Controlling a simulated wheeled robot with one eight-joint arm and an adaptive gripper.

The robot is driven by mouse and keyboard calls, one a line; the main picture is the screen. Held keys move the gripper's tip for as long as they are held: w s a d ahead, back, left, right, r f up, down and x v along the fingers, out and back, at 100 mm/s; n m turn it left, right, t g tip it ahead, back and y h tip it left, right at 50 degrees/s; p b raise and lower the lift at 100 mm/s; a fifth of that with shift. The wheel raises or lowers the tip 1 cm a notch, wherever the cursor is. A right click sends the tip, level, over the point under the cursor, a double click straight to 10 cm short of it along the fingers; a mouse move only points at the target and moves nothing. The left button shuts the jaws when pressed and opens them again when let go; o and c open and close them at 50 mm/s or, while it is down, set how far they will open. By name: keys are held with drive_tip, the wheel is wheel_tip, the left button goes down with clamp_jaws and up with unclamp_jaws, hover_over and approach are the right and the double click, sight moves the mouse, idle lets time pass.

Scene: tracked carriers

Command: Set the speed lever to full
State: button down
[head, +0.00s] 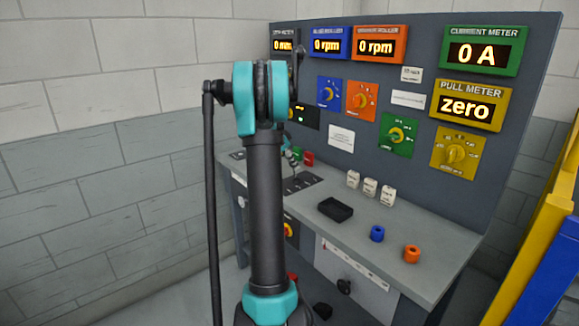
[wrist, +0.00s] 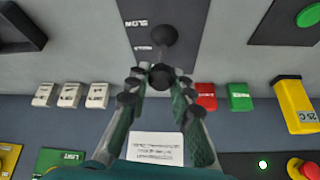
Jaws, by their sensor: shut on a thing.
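The speed lever's dark round knob (wrist: 160,76) shows in the wrist view between the fingertips of my gripper (wrist: 159,84). The gripper is shut on this knob. A dark round part (wrist: 163,35), perhaps the lever's base, lies just beyond it on a dark plate (wrist: 137,8). The plate carries the word SLOW and a less readable second label nearer the knob. No full mark is readable. In the head view, my arm hides most of the lever, and only part of my gripper (head: 291,158) shows beside it above the console.
The console top (head: 440,262) holds a black tray (head: 335,209), white blocks (head: 370,188), a blue ring (head: 377,233) and an orange ring (head: 411,254). Red (wrist: 205,97) and green (wrist: 239,97) blocks stand close to my gripper. The upright meter panel (head: 415,60) rises behind.

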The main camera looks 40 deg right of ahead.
drive_tip(key=shift+w+d+f+y, duration=0.1)
drive_tip(key=shift+d+f+y, duration=0.1)
drive_tip(key=shift+d+y, duration=0.85)
drive_tip(key=shift+w+d+f+y, duration=0.2)
drive_tip(key=shift+d+y, duration=0.2)
drive_tip(key=shift+d, duration=1.2)
drive_tip(key=shift+w+d+f+y, duration=0.1)
drive_tip(key=shift+d+f+y, duration=0.1)
drive_tip(key=shift+d+y, duration=0.85)
drive_tip(key=shift+d+h, duration=0.3)
drive_tip(key=shift+d, duration=0.05)
drive_tip(key=c, duration=1.4)
unclamp_jaws()
drive_tip(key=shift+o, duration=0.4)
wheel_tip(320, 180, up, 12)
drive_tip(key=a, duration=0.1)
drive_tip(key=shift+w+a, duration=0.3)
drive_tip(key=shift+a, duration=0.1)
drive_tip(key=shift+f, duration=0.15)
